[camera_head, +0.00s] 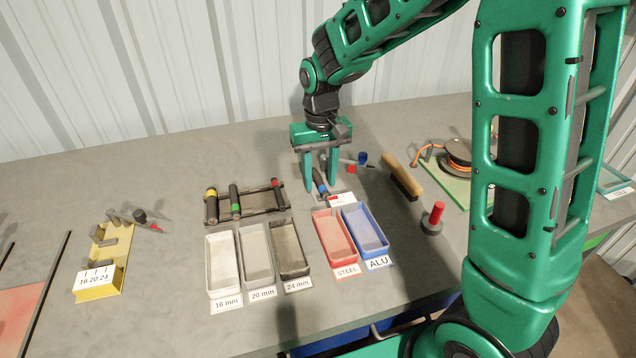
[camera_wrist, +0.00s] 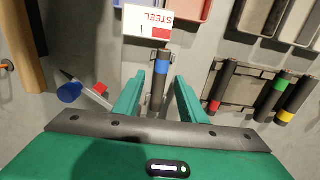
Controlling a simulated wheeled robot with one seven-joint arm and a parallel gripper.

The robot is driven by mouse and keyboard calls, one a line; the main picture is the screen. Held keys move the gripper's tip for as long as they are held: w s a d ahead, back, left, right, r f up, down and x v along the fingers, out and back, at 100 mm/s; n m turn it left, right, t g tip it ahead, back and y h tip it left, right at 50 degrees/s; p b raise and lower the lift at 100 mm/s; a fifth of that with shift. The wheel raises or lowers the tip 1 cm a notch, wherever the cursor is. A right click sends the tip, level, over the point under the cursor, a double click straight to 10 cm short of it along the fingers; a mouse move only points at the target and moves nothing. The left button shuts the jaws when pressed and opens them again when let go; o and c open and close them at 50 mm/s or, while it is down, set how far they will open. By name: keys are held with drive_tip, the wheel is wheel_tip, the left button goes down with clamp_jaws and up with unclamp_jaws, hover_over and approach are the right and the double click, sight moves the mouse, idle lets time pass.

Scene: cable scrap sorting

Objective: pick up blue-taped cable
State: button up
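The blue-taped cable is a short dark cylinder with a blue band (camera_wrist: 161,67). It lies on the table just behind the white STEEL card (camera_wrist: 148,27), and it also shows in the head view (camera_head: 319,181). My gripper (camera_wrist: 158,97) is open, pointing down, with one green finger on each side of the cable. Gaps show between the fingers and the cable in the wrist view. The gripper also shows in the head view (camera_head: 321,188) over the same spot.
A dark rack (camera_head: 262,214) with banded cables stands left of my gripper. Small trays, including a red tray (camera_head: 324,223) and a blue tray (camera_head: 350,219), sit in front. A brush (camera_head: 402,176) and a rod with red and blue parts (camera_wrist: 69,92) lie to the gripper's other side.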

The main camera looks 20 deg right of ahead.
clamp_jaws()
